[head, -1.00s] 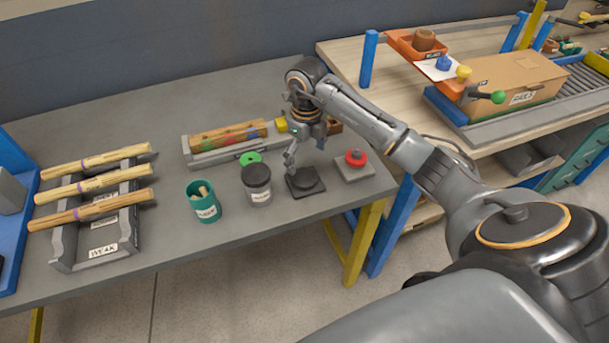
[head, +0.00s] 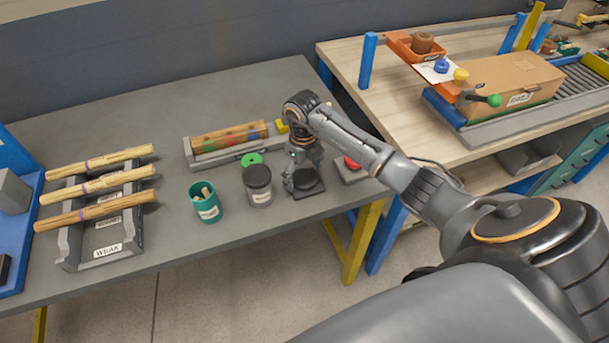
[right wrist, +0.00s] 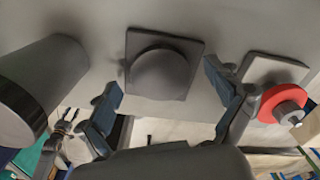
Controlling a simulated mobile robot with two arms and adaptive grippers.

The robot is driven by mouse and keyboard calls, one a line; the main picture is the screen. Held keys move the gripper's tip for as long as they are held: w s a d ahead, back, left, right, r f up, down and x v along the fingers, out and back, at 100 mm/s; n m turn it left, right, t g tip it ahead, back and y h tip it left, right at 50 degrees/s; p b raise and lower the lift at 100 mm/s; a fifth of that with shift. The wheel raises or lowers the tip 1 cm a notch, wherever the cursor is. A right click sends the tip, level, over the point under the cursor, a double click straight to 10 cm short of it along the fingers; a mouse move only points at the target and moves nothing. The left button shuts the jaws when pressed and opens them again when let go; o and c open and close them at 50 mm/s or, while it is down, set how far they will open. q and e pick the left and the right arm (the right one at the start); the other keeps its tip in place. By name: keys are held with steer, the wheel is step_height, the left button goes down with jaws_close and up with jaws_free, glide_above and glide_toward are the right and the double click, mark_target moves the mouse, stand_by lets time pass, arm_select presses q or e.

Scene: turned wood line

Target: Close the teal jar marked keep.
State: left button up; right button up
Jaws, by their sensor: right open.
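The teal jar (head: 205,205) stands on the grey table with its top open and light wooden pieces sticking out. Its label is too small to read surely. A dark round lid-like disc (right wrist: 162,72) lies on a square dark plate (head: 308,192), right of the grey jar. My right gripper (head: 297,186) is open and empty above this plate. In the right wrist view its fingers (right wrist: 162,80) are spread to either side of the disc, apart from it. A small claw-like shape low at left there looks like my left gripper (right wrist: 66,124); its jaws are unclear.
A grey jar with a black top (head: 257,186) stands close left of my right gripper. A red button (head: 351,163) on a grey base is to the right. Sticks rest on a rack (head: 100,245) at left.

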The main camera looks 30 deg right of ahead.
steer(key=shift+c, duration=0.3)
steer(key=c, duration=0.7)
steer(key=shift+r, duration=0.1)
steer(key=shift+w+r+b, duration=0.1)
steer(key=shift+r+b, duration=0.4)
steer(key=shift+r, duration=0.15)
steer(key=s+a+r, duration=0.2)
steer(key=a+r, duration=0.2)
steer(key=s+a+r+b, duration=0.1)
steer(key=s+a+r, duration=0.1)
steer(key=a+r, duration=0.1)
steer(key=s+a+r+b, duration=0.1)
steer(key=s+a+r, duration=0.2)
steer(key=a+r, duration=0.1)
steer(key=shift+s+a+r, duration=0.1)
steer(key=shift+a+r, duration=0.2)
steer(key=shift+a, duration=0.3)
